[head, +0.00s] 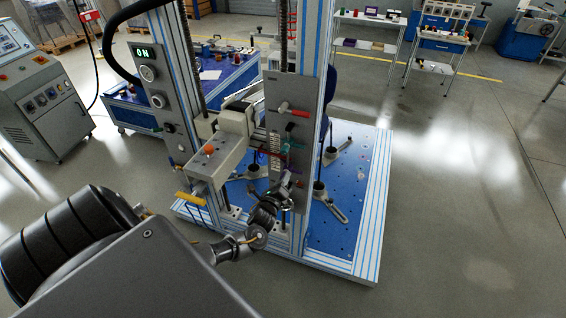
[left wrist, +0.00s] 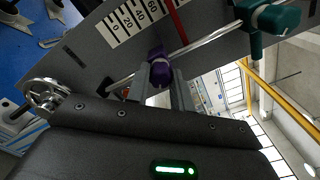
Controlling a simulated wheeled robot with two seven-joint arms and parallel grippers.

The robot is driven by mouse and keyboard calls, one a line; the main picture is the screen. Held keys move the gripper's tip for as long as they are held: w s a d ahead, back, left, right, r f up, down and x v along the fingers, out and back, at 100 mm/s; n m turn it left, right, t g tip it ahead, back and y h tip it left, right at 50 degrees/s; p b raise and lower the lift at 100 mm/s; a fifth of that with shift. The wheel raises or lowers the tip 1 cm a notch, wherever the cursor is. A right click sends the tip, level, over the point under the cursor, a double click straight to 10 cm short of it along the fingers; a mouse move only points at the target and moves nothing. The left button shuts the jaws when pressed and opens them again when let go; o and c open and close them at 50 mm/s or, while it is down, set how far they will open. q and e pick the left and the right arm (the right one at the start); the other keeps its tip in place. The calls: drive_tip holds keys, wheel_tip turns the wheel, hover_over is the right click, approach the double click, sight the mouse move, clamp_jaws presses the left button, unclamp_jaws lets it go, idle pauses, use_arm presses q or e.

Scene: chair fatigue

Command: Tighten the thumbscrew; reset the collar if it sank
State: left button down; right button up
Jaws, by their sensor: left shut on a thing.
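A purple collar (left wrist: 155,53) sits around a thin metal rod (left wrist: 205,43) in the left wrist view. Its purple thumbscrew (left wrist: 161,74) points toward my wrist. My left gripper (left wrist: 160,90) is shut on this thumbscrew, one finger on each side. A white scale (left wrist: 133,20) with black marks and numbers lies behind the rod, with a red bar beside it. In the head view my left gripper (head: 284,184) is at the lower part of the grey upright plate (head: 280,90). The thumbscrew is too small to make out there. My right gripper is not in view.
A teal clamp (left wrist: 264,22) sits farther along the rod. A red-handled part (head: 289,108) sticks out of the plate. A beige arm with an orange knob (head: 209,149) is left of my gripper. A blue base plate (head: 345,200) lies below; open floor is at right.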

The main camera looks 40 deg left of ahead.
use_arm(q)
drive_tip(key=c, duration=1.2)
unclamp_jaws()
drive_tip(key=b+v, duration=0.1)
drive_tip(key=v, duration=0.9)
drive_tip(key=shift+s, duration=0.35)
drive_tip(key=shift+d, duration=0.1)
